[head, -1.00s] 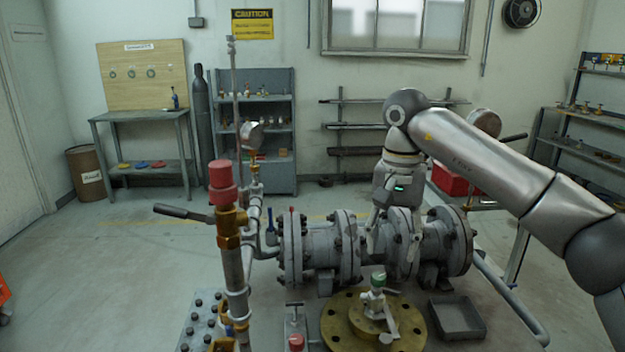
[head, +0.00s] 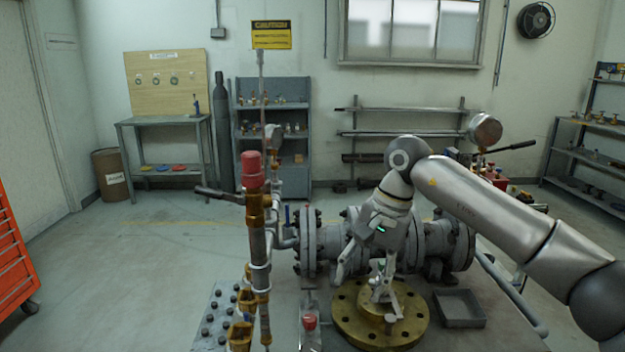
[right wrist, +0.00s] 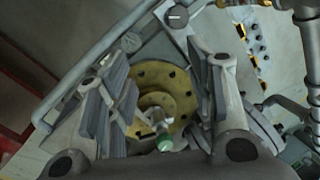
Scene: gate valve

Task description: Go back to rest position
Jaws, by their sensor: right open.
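My right gripper (head: 364,280) is open and empty, tilted down over the bench in front of the grey pipe. The brass flange (head: 350,325) lies flat on the bench below it. A small valve (head: 388,288) with a lever stands upright on the flange, partly hidden by the gripper. The grey flanged pipe (head: 415,245) lies behind the gripper. My left gripper is not in view.
A vertical pipe with a red cap (head: 252,168) stands left of the gripper. A grey square tray (head: 459,308) lies right of the flange. An orange cabinet (head: 14,255) is at the far left. The floor at left is clear.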

